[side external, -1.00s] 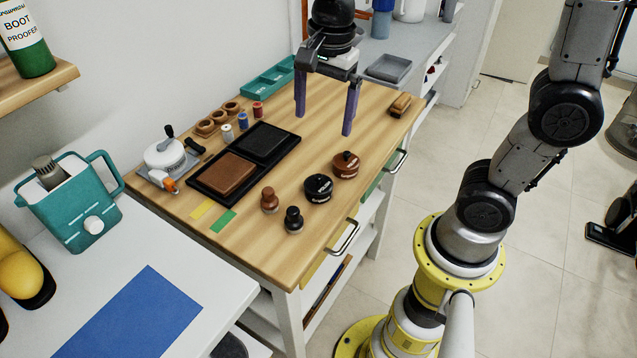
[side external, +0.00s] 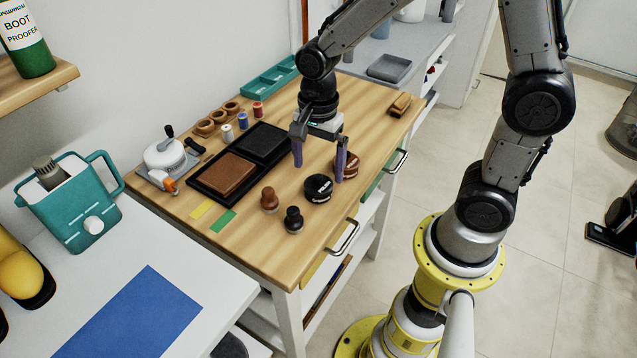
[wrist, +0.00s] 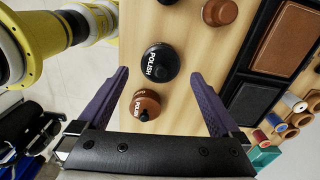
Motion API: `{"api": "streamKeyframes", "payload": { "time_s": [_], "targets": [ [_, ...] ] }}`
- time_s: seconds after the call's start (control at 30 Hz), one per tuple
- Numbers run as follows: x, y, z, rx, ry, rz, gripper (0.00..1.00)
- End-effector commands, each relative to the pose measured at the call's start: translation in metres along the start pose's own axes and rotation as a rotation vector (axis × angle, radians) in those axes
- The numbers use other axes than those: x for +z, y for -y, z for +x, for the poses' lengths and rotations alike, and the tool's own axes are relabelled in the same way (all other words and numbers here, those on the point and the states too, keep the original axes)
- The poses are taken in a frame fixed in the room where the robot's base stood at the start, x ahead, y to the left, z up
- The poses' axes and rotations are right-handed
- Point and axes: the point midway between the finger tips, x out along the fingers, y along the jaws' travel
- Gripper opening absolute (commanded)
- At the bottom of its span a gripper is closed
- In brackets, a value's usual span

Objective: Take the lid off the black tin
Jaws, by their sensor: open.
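The black tin (side external: 318,188) stands upright on the wooden bench top, with white POLISH lettering on it. In the wrist view the black tin (wrist: 158,62) shows a round black knob on its top, and its lid looks in place. My gripper (side external: 318,172) is open and empty, pointing down above the bench near the black tin. In the wrist view its purple fingertips (wrist: 160,73) appear on either side of the black tin, with no visible contact. The height gap is hard to judge.
A brown polish tin (side external: 349,164) stands just behind the black tin, partly hidden by a finger. A brown knobbed piece (side external: 269,199) and a black one (side external: 294,220) stand in front. A black tray (side external: 240,163) with two pads lies left. The front bench corner is clear.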

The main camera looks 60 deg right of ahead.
Motion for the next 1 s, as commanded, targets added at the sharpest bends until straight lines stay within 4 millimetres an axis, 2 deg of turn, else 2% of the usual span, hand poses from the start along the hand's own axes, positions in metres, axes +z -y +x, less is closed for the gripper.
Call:
{"api": "streamKeyframes", "payload": {
  "time_s": [0.1,0.23,0.53,0.57,0.9,0.97,1.0],
  "targets": [
    [-0.005,0.0,0.019,0.006,0.0,0.002,1.0],
    [-0.004,0.0,0.033,0.005,0.0,0.0,1.0],
    [-0.004,0.001,0.038,0.002,0.0,0.0,1.0],
    [-0.004,0.001,0.038,0.002,0.0,0.0,0.96],
    [-0.004,0.001,0.037,0.001,0.0,0.0,0.35],
    [-0.004,0.001,0.037,0.001,0.0,0.0,0.24],
    [-0.004,0.001,0.037,0.001,0.0,0.0,0.23]
  ]
}}
